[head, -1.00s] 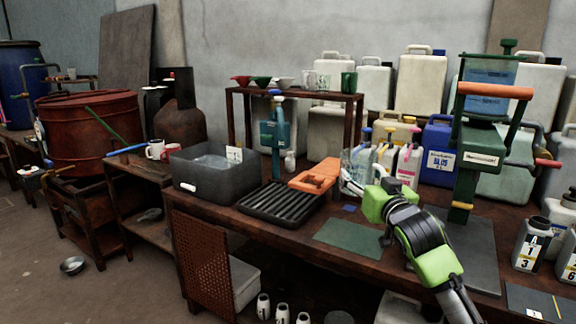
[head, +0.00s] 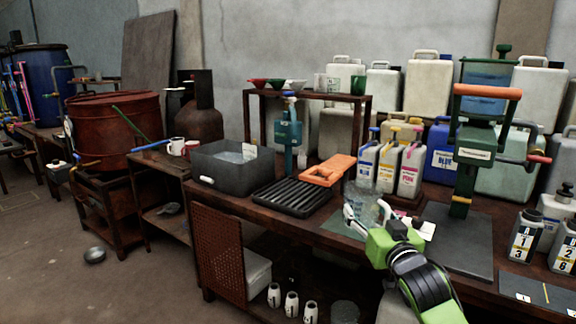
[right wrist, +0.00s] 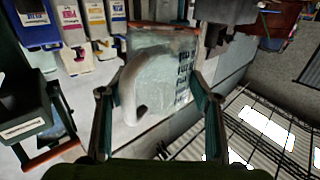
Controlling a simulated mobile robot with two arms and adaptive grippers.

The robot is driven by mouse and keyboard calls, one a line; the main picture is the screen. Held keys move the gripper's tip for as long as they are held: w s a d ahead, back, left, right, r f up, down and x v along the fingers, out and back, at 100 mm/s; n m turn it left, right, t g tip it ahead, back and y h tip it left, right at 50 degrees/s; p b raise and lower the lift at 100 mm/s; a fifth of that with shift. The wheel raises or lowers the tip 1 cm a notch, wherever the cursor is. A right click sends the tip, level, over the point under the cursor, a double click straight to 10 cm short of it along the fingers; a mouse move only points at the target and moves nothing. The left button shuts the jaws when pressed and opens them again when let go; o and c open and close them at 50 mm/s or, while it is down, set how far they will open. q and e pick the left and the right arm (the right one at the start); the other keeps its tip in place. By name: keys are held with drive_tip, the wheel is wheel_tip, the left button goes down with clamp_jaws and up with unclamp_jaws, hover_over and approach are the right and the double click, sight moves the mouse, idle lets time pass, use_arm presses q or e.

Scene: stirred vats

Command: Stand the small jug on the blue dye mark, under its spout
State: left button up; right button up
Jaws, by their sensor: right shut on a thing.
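The small clear jug (head: 364,203) is held by my right gripper (head: 366,222) in front of the dye bottles in the head view. In the right wrist view the jug (right wrist: 165,75) sits between both fingers, its curved handle toward the camera and dark markings on its side. The bottle with the blue label (head: 366,167) stands leftmost of three, beside the yellow one (head: 387,167) and the pink one (head: 410,168). I cannot make out the blue dye mark now; the jug and gripper cover that part of the bench. My left gripper is not in view.
A green mat (head: 338,226) lies left of my gripper. An orange item (head: 328,170) rests by the black ribbed tray (head: 291,196). A green press (head: 475,150) stands to the right on a dark plate. Numbered bottles (head: 527,236) stand at far right.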

drive_tip(key=s+a+f, duration=0.4)
drive_tip(key=s+f, duration=0.6)
drive_tip(key=s, duration=0.3)
drive_tip(key=s+d+f+m+h, duration=0.1)
drive_tip(key=s+d, duration=0.1)
drive_tip(key=s, duration=0.5)
drive_tip(key=s+d+f+h, duration=0.1)
drive_tip(key=s+d+f, duration=0.1)
drive_tip(key=s, duration=0.6)
wheel_tip(320, 180, up, 19)
drive_tip(key=p, duration=1.8)
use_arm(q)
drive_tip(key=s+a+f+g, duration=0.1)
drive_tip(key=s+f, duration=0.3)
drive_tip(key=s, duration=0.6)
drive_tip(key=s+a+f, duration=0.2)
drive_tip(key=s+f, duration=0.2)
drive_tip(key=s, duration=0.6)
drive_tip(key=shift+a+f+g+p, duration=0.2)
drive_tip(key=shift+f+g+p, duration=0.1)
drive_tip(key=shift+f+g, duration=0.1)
use_arm(e)
drive_tip(key=s+f, duration=0.2)
drive_tip(key=s, duration=0.6)
drive_tip(key=shift+a+f, duration=0.25)
drive_tip(key=shift+f, duration=0.15)
